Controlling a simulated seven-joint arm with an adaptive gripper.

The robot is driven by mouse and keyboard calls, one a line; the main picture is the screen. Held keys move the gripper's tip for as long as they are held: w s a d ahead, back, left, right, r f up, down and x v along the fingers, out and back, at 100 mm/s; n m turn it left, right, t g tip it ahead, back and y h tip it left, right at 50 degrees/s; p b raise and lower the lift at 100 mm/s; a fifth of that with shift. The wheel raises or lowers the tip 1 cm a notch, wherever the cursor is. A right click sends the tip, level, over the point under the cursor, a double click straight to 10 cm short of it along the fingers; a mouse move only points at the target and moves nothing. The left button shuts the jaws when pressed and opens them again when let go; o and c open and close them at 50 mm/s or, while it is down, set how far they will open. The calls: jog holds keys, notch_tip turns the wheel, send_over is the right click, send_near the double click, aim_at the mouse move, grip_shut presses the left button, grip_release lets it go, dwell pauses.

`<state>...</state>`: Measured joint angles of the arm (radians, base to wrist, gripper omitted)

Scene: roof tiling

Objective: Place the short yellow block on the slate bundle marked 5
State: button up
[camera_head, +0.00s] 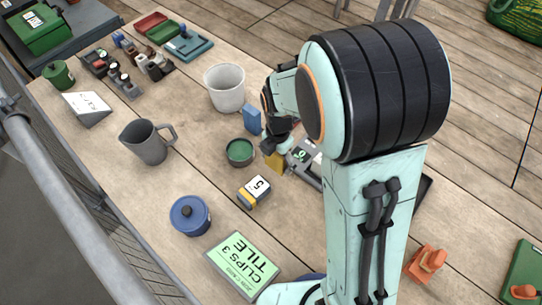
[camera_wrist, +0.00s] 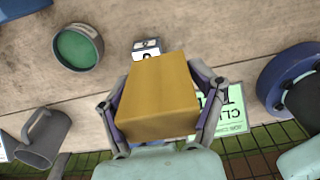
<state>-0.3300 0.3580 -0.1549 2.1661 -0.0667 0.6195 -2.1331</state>
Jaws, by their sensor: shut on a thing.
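The yellow block (camera_wrist: 155,95) fills the middle of the wrist view, and my gripper (camera_wrist: 160,98) is shut on it with a finger at each side. In the head view the block (camera_head: 273,161) shows small below my gripper (camera_head: 276,148), partly hidden by it.
A green round tin (camera_head: 240,152) stands close to the bundle. A blue lidded pot (camera_head: 190,215), a grey jug (camera_head: 147,142), a white bucket (camera_head: 225,87) and a green tile clips card (camera_head: 242,264) stand or lie around. Bare wood lies left of the bundle.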

aim_at(254, 189)
jog(key=a, duration=0.1)
jog(key=s+a+f, duration=0.1)
jog(key=a, duration=0.3)
jog(key=shift+s+a+f, duration=0.25)
jog(key=shift+f, duration=0.1)
notch_tip(254, 189, down, 7)
jog(key=shift+r, duration=0.15)
jog(key=o, duration=1.2)
